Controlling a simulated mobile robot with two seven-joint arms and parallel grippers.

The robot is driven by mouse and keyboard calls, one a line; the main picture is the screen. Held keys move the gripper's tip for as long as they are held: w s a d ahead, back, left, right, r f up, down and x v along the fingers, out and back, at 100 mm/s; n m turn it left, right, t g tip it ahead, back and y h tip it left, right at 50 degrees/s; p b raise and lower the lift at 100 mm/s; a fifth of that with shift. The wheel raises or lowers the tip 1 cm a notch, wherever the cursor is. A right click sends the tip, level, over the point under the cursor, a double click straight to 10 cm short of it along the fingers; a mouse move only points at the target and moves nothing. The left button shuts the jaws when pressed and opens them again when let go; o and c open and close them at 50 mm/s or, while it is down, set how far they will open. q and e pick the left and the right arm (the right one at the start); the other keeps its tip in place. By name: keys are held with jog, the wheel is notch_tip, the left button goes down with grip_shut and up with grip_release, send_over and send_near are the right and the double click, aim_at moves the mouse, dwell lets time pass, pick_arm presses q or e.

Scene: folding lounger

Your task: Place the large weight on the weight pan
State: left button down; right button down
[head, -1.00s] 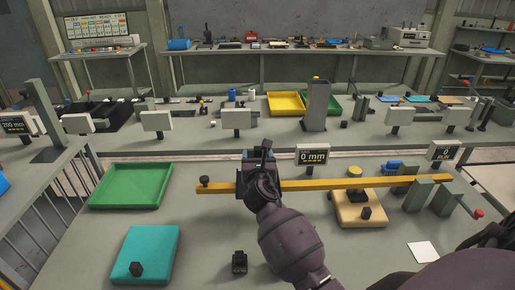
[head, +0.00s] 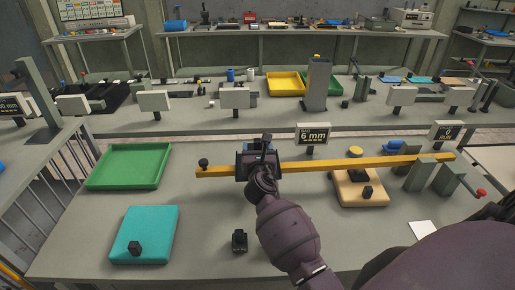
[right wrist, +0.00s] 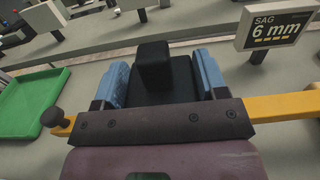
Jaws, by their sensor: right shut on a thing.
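My right gripper (head: 258,150) is over the left part of the yellow beam (head: 320,165). Its blue fingers, seen in the right wrist view (right wrist: 160,82), are shut on the large black weight (right wrist: 155,68), a dark block with a raised square knob. The weight is at the beam, but its underside and the weight pan are hidden by my gripper, so I cannot tell how fully it rests there. The sag display (head: 313,136) reads 6 mm. My left gripper is not in view.
A green tray (head: 128,167) lies left of the beam. A teal pad (head: 150,225) with a small black weight (head: 135,248) is at front left. Another small black weight (head: 239,240) stands near my forearm. A tan block (head: 352,195) and grey supports (head: 420,175) are at right.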

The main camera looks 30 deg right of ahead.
jog(key=shift+f+b, duration=0.3)
jog(key=shift+f, duration=0.15)
jog(key=shift+c, duration=0.8)
grip_release()
jog(key=shift+f, duration=0.15)
jog(key=shift+r+p, duration=0.3)
jog(key=shift+r, duration=0.2)
jog(key=shift+s+a+r, duration=0.15)
jog(key=shift+s+r, duration=0.05)
jog(key=v, duration=1.1)
jog(key=shift+s+a, duration=0.25)
